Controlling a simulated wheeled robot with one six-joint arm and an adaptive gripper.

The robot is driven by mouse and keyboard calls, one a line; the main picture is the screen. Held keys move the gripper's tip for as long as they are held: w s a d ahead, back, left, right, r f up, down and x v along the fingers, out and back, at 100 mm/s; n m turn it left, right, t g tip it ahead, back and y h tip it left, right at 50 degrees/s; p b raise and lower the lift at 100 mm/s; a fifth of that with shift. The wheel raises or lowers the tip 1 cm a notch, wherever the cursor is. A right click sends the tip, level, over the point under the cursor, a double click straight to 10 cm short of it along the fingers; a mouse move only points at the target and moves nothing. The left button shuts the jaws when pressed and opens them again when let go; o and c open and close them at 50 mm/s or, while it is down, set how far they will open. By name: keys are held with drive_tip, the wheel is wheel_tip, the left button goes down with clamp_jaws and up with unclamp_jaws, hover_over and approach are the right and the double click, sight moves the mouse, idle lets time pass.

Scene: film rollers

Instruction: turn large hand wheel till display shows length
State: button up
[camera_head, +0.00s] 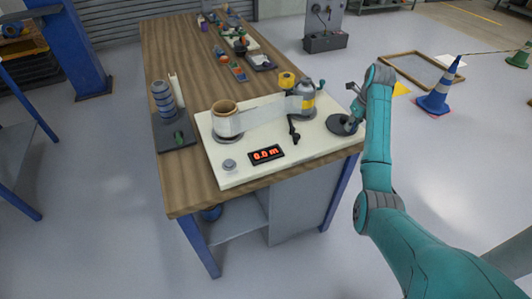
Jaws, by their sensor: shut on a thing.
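The large hand wheel (337,125) is a dark disc at the right end of a white base plate (226,173) on the workbench. My gripper (352,119) is small in view at the wheel's upper right side, shut on the wheel's handle; the fingers largely hide the grip. The display (266,154) is a black box near the plate's front edge and reads 0.0 m in red. A pale film strip (262,112) runs from a brown-rimmed roll (226,118) on the left to a grey roller post (306,103) on the right.
A small black crank (293,130) stands between the film and the wheel. A yellow roll (286,80) sits behind the film. A round grey knob (229,165) is at the plate's front left. A dark stand with stacked grey rings (163,99) is left of the plate. Small items lie farther back.

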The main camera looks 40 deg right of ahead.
drive_tip(key=shift+d, duration=1.15)
drive_tip(key=shift+w+d, duration=0.1)
drive_tip(key=shift+d, duration=0.35)
drive_tip(key=shift+w+d, duration=0.25)
drive_tip(key=shift+d, duration=0.3)
drive_tip(key=shift+w+d, duration=0.75)
drive_tip(key=shift+d, duration=0.05)
